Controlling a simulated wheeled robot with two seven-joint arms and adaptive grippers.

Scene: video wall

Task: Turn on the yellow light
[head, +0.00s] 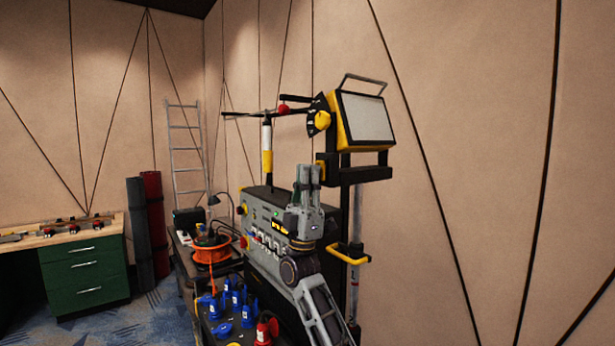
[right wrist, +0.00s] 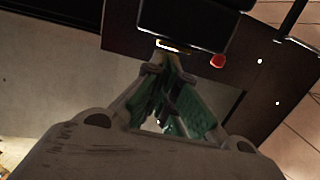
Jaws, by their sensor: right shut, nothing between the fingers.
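The yellow light (head: 366,116) is a boxy lamp with a yellow housing, a pale front panel and a handle on top. It sits on a dark stand (head: 346,170) at the upper right in the head view. Its panel looks pale grey, with no clear glow. A round yellow knob (head: 322,120) is on its left side. My right gripper (head: 309,169) points up below and left of the lamp, apart from it. It is shut and empty. In the right wrist view its closed fingers (right wrist: 172,62) point toward a dark block (right wrist: 185,20). My left gripper is not in view.
A grey control box (head: 258,209) stands behind my right arm. A black bar with a red knob (head: 283,108) is left of the lamp. Blue plugs (head: 236,301) and an orange cable reel (head: 211,251) are lower left. A yellow handle (head: 348,258) juts out below the lamp.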

